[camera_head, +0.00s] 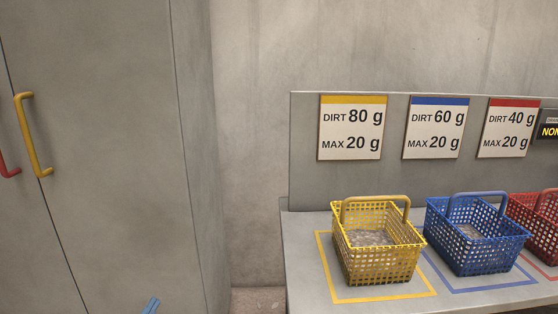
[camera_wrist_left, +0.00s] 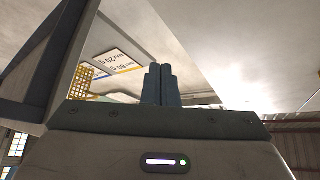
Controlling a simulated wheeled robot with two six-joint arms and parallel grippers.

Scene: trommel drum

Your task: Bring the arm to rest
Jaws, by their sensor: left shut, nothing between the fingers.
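My left gripper (camera_head: 151,305) shows only as blue fingertips at the bottom edge of the head view, in front of the grey cabinet and left of the counter. In the left wrist view its two blue fingers (camera_wrist_left: 161,85) stand side by side, shut with nothing between them. The fingers are clear of the baskets. My right gripper is in neither view.
A grey cabinet (camera_head: 110,130) with a yellow handle (camera_head: 32,135) and a red handle fills the left. Yellow (camera_head: 378,265), blue (camera_head: 475,255) and red (camera_head: 540,235) baskets stand on the counter (camera_head: 310,290) at right, beneath weight signs (camera_head: 352,128).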

